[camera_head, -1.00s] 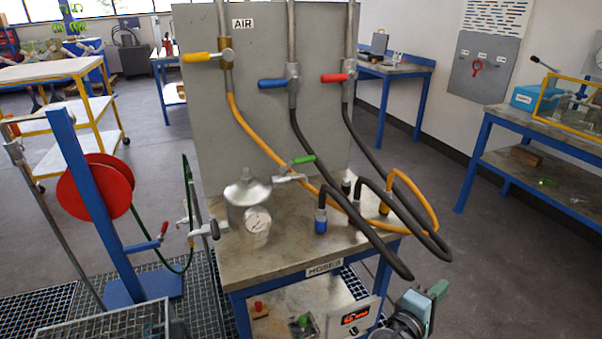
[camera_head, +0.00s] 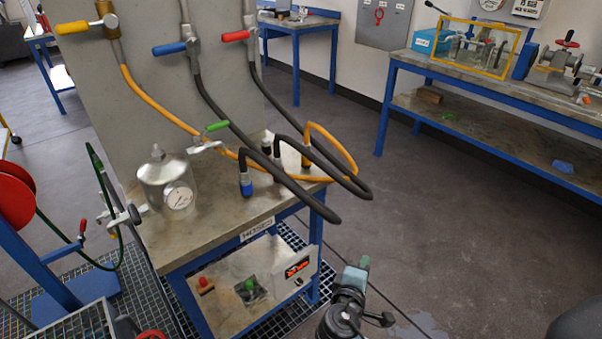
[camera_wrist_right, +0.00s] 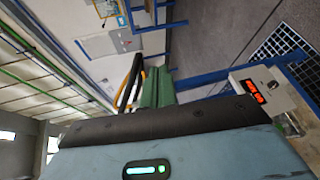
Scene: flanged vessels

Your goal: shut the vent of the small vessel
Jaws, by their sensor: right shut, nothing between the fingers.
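The small vessel (camera_head: 163,183) is a shiny metal pot with a domed lid and a round white dial gauge (camera_head: 179,198). It stands on the worn top of a blue-framed bench. Beside its right side is a small valve with a green lever (camera_head: 217,127), which tilts up to the right; how it joins the vessel is unclear. My right gripper (camera_head: 361,264) is shut and empty, low in front of and right of the bench, well apart from the vessel. Its green fingers (camera_wrist_right: 157,88) show together in the right wrist view. My left gripper is not in view.
Yellow, blue and red levers sit on a grey panel (camera_head: 150,95) behind the vessel. Orange and black hoses (camera_head: 310,195) loop over the bench's right side. A red reel (camera_head: 14,195) stands at left. Open floor (camera_head: 440,240) lies at right, before another blue bench.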

